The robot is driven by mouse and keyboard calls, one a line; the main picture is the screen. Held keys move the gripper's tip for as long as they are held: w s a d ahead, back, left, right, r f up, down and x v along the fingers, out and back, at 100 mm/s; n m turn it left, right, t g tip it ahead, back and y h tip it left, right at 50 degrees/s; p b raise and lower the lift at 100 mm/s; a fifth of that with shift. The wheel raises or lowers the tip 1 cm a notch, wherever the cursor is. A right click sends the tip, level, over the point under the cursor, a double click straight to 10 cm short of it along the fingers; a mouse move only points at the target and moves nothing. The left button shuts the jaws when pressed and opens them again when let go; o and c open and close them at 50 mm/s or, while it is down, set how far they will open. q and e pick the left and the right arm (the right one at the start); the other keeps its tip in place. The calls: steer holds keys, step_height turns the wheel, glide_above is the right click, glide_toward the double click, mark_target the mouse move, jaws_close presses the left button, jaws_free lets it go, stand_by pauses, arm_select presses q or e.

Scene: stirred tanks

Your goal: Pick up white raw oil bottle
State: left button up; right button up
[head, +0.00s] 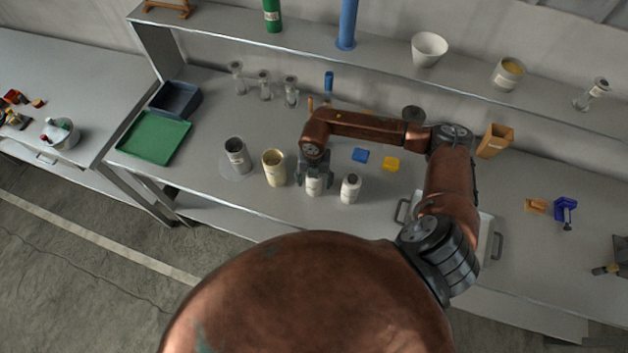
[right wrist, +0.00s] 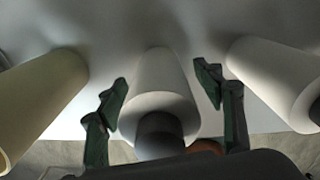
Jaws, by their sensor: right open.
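A white bottle (head: 314,186) stands on the bench under my right gripper (head: 313,178). In the right wrist view this white bottle (right wrist: 160,85) with a dark cap stands between the two open fingers (right wrist: 165,100), with a gap on each side. A second white bottle (head: 350,189) with a dark cap stands just to its right; it also shows in the right wrist view (right wrist: 275,80). I cannot read the labels, so I cannot tell which one is raw oil. My left gripper is not in view.
A cream container (head: 274,168) stands close on the left, with a grey cup (head: 237,157) beyond it. A green tray (head: 154,138) is at the far left. A handled tray (head: 485,225) is beneath my right arm.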

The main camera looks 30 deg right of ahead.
steer(key=shift+c, duration=0.5)
steer(key=c, duration=1.4)
steer(key=shift+c, duration=0.4)
steer(key=shift+r, duration=0.15)
